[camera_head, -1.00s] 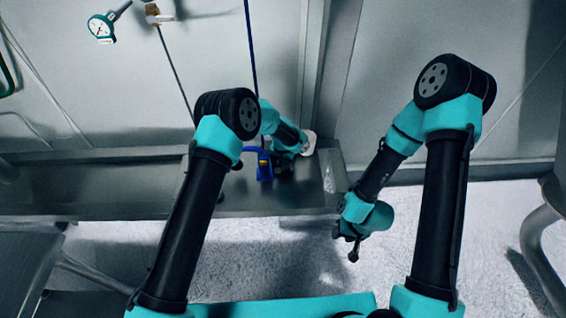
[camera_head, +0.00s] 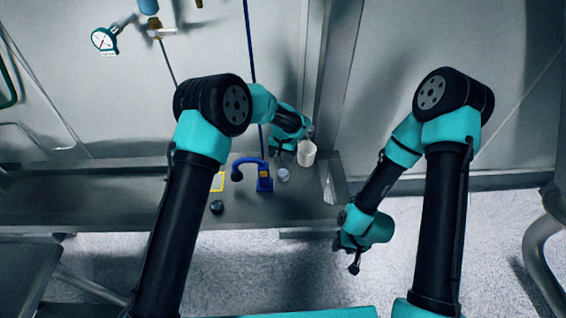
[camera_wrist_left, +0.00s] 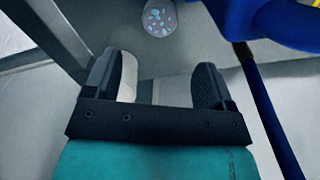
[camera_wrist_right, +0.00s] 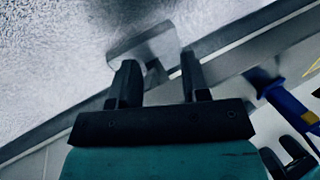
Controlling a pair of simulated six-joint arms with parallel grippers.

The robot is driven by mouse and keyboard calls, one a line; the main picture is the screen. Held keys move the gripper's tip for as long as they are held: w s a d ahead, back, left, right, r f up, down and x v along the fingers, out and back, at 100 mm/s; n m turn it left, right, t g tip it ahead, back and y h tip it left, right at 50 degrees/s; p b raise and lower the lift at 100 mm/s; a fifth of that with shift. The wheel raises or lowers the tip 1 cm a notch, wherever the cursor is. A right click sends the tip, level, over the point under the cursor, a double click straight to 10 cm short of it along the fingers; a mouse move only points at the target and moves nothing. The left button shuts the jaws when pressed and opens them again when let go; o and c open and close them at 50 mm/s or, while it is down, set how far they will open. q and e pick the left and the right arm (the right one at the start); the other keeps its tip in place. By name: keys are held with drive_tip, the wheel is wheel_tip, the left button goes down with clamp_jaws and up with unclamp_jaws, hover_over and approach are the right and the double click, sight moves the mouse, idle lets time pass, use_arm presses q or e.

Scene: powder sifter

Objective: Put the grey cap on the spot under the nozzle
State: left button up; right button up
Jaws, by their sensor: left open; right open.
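A small light-grey round piece (camera_head: 283,174) lies on the metal bench right of the blue nozzle stand (camera_head: 264,181); in the left wrist view it appears as a speckled disc (camera_wrist_left: 158,18). A darker round piece (camera_head: 217,207) lies nearer the front edge. I cannot tell which is the grey cap. The nozzle tip (camera_head: 237,176) points down beside a yellow square outline (camera_head: 217,182). My left gripper (camera_wrist_left: 153,80) is open, near a white cup (camera_head: 306,152); a pale surface shows by its left finger.
The metal bench (camera_head: 100,205) runs along the wall, with a clear left part. A gauge (camera_head: 104,40) and a blue pole (camera_head: 250,70) are on the wall side. A metal post (camera_head: 335,80) stands behind the white cup. A chair-like frame (camera_head: 545,230) is at right.

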use_arm(q)
drive_tip(key=shift+r, duration=0.45)
use_arm(e)
drive_tip(key=o, duration=0.8)
drive_tip(key=shift+c, duration=0.2)
drive_tip(key=shift+w, duration=0.1)
